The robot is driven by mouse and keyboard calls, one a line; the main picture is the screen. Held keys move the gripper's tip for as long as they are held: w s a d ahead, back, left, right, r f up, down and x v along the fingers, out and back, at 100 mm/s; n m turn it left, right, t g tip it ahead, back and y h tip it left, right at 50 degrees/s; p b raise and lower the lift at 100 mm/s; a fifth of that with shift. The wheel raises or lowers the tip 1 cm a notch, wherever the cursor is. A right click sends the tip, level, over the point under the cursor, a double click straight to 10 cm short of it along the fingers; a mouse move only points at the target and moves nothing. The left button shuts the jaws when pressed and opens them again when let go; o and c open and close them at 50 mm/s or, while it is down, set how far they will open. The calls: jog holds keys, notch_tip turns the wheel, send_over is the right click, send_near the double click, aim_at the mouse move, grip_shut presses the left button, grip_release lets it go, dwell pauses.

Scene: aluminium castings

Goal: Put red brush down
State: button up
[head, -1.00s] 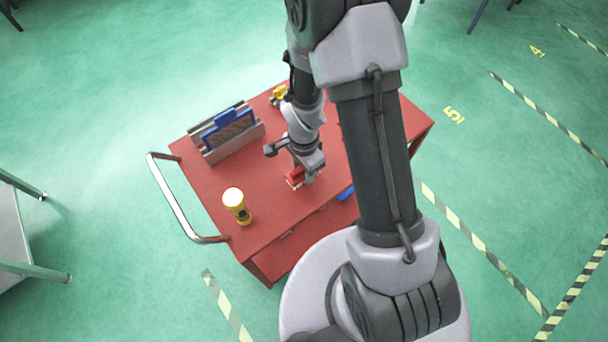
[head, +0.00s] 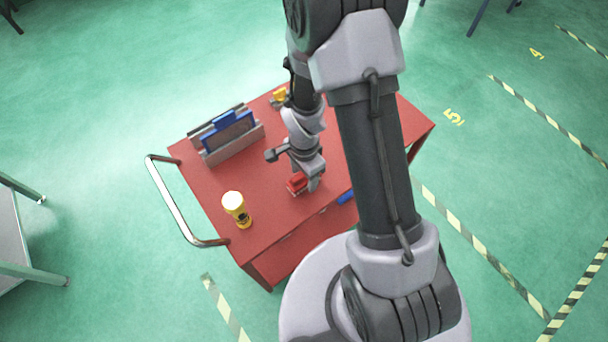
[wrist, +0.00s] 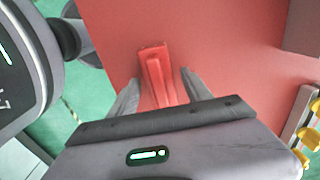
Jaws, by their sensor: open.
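The red brush (head: 297,184) rests on the red cart top (head: 262,222), near the cart's front edge. In the wrist view the red brush (wrist: 158,75) lies between the two fingers, with a gap on both sides. My gripper (head: 307,184) is open and low over the cart, right at the brush. In the wrist view my gripper (wrist: 160,88) shows its fingers spread. Part of the brush is hidden behind the gripper in both views.
A grey holder with a blue-framed piece (head: 228,132) is at the back left. A blue item (head: 346,196) lies at the front edge. A yellow item (head: 279,96) is at the back.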

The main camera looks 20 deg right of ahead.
aim_at(302, 175)
notch_tip(302, 175, up, 10)
jog(key=p, duration=0.3)
jog(key=shift+r, duration=0.25)
notch_tip(302, 175, up, 12)
jog(key=f+n+t, duration=0.1)
jog(key=n+t, duration=0.1)
jog(key=n, duration=0.1)
jog(key=s+a+r+n+t+y, duration=0.1)
jog(key=s+a+r+n+t, duration=0.1)
jog(key=s+r, duration=0.4)
jog(key=s+a+r+n+t+y, duration=0.1)
jog(key=s+r+n, duration=0.4)
jog(key=r, duration=0.5)
jog(key=shift+s+a+t, duration=0.4)
jog(key=shift+s+a, duration=0.05)
jog(key=shift+s, duration=0.5)
notch_tip(302, 175, down, 7)
jog(key=b, duration=0.7)
jog(key=shift+f, duration=0.1)
